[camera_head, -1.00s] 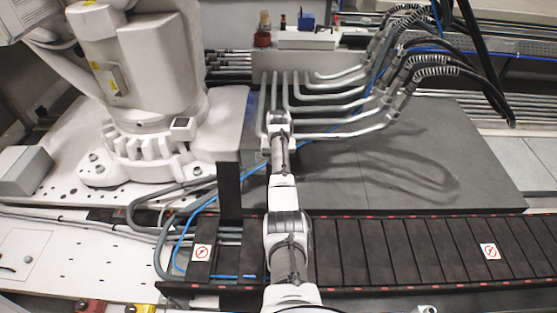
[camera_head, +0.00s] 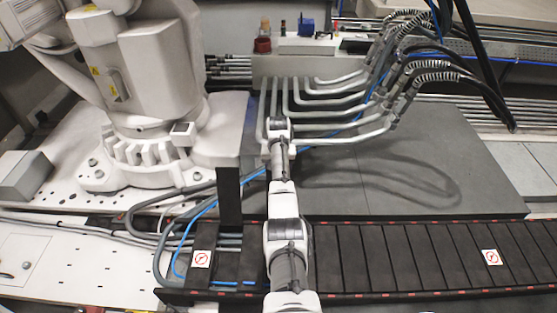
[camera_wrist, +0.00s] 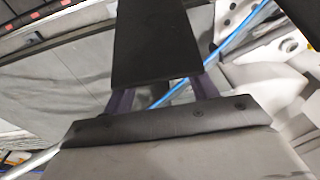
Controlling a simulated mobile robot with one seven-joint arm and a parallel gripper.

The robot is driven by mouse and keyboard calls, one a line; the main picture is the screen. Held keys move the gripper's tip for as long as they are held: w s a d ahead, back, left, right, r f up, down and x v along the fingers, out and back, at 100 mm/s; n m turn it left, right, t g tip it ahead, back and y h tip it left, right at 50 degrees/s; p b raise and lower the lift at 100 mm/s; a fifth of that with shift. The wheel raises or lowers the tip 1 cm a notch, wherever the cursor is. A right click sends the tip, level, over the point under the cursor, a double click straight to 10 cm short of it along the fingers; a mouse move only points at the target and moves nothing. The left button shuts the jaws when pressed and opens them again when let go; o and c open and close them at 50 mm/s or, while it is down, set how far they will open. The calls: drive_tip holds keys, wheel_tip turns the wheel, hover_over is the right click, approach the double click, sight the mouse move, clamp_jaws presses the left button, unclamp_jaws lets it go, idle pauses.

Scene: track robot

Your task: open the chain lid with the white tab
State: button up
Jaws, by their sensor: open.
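The black cable chain (camera_head: 390,258) runs along the front with several flat lids. White tabs with a red sign sit on a lid at the left (camera_head: 201,259) and one at the right (camera_head: 491,257). A dark panel (camera_head: 230,195) stands upright at the chain's left end, left of my arm. In the wrist view, a black panel (camera_wrist: 150,45) fills the upper middle. My gripper (camera_wrist: 162,97) is open, with dark fingers either side of that panel's near end. The fingertips are hidden, and contact cannot be told. The head view does not show my gripper clearly.
A large white robot (camera_head: 140,90) stands at the left. Metal pipes (camera_head: 335,100) and hoses rise behind my arm. A grey cover plate (camera_head: 430,170) lies behind the chain. A blue cable (camera_wrist: 235,45) passes beside the black panel in the wrist view.

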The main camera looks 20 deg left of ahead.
wheel_tip(320, 180, up, 13)
drive_tip(key=s+b, duration=0.1)
drive_tip(key=shift+s+d+b, duration=0.25)
drive_tip(key=shift+s+b, duration=0.1)
drive_tip(key=shift+r, duration=0.1)
